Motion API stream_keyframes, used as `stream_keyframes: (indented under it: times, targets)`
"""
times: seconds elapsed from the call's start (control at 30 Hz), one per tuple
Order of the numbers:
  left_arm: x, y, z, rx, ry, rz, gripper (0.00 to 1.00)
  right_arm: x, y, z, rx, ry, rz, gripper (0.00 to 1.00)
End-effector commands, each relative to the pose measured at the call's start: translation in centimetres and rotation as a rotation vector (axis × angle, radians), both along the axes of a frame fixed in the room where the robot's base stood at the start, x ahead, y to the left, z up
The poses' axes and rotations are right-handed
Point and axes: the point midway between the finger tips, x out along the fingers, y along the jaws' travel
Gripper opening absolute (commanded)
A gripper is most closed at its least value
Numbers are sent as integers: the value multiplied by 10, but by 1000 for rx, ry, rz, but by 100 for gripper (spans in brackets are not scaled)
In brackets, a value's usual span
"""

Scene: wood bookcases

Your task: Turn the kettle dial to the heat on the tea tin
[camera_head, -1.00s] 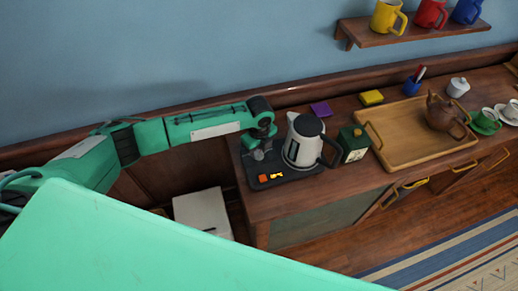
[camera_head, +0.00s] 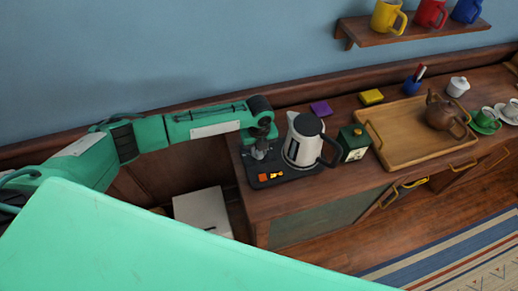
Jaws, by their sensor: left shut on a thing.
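The kettle (camera_head: 304,143), white with a black lid and handle, stands on a black base (camera_head: 290,175). Small orange and yellow lit marks (camera_head: 270,177) show on the base's front; their text is too small to read. My left gripper (camera_head: 261,153) points down at the base's left part, beside the kettle, and is shut on the dial, which the fingers hide. The dark green tea tin (camera_head: 353,143) stands right of the kettle, with a pale label too small to read. My right gripper is out of view.
A wooden tray (camera_head: 397,158) with a brown teapot (camera_head: 442,112) lies right of the tin. Purple (camera_head: 321,108) and yellow (camera_head: 371,97) boxes and a blue cup (camera_head: 412,86) stand behind. A mug shelf (camera_head: 415,32) hangs above. The wooden counter's front edge is clear.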

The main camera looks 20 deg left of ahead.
Motion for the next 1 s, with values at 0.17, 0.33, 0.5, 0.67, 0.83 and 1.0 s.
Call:
stream_keyframes:
  times: [0.17, 0.33, 0.5, 0.67, 0.83, 1.0]
  targets:
    - [2, 0, 2, -1, -3, 1, 3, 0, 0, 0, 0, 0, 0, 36]
    - [1, 0, 2, -1, -3, 1, 47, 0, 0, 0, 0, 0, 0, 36]
    - [1, 0, 1, 0, -1, 2, 47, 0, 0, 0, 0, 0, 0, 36]
    - [1, 0, 4, -1, -3, 2, 47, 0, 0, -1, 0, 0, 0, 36]
    - [1, 0, 27, -2, -5, 0, 47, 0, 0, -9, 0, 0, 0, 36]
    - [2, 0, 66, -2, -6, 1, 47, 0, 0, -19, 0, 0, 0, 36]
